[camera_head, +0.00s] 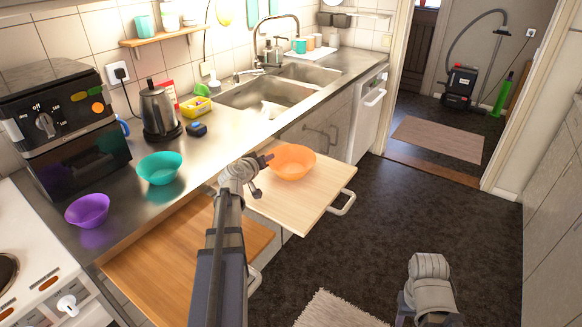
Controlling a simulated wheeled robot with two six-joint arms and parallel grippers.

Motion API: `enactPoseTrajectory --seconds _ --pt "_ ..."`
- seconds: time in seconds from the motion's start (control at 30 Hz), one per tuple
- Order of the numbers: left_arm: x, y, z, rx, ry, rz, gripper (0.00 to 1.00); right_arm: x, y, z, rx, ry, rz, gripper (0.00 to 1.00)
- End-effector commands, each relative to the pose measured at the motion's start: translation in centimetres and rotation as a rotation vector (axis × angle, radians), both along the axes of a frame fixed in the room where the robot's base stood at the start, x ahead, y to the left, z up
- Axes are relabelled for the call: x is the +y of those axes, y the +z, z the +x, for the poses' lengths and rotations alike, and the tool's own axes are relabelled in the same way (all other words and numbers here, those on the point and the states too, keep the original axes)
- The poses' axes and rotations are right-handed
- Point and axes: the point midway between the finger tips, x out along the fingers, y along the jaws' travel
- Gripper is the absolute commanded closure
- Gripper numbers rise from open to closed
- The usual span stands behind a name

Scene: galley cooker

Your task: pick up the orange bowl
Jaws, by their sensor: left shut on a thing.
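The orange bowl (292,163) is upright at the light wooden pull-out board (318,196) below the sink counter. My left gripper (268,160) is at the bowl's left rim and is shut on it. I cannot tell whether the bowl rests on the board or is just above it. My left arm comes up from the bottom and hides part of the boards. Part of my right arm shows at the bottom right, but its fingers do not show.
A teal bowl (160,168) and a purple bowl (87,210) stand on the counter to the left, near a kettle (159,112) and an air fryer (62,125). A darker pull-out board (165,262) is at lower left. The floor on the right is mostly clear.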

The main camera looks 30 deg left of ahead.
Motion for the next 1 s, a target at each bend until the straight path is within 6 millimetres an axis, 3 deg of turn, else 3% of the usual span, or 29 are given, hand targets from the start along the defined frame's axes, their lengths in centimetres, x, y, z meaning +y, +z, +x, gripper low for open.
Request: enactPoseTrajectory --seconds 0.77,1.0 --pt "0.0 0.0 0.0 0.001 -0.001 0.001 1.0 0.0 0.0 0.0 0.0 0.0 0.0 0.5" --pt "0.0 1.0 0.0 0.0 0.0 0.001 1.0 0.0 1.0 0.0 0.0 0.0 0.0 0.5"
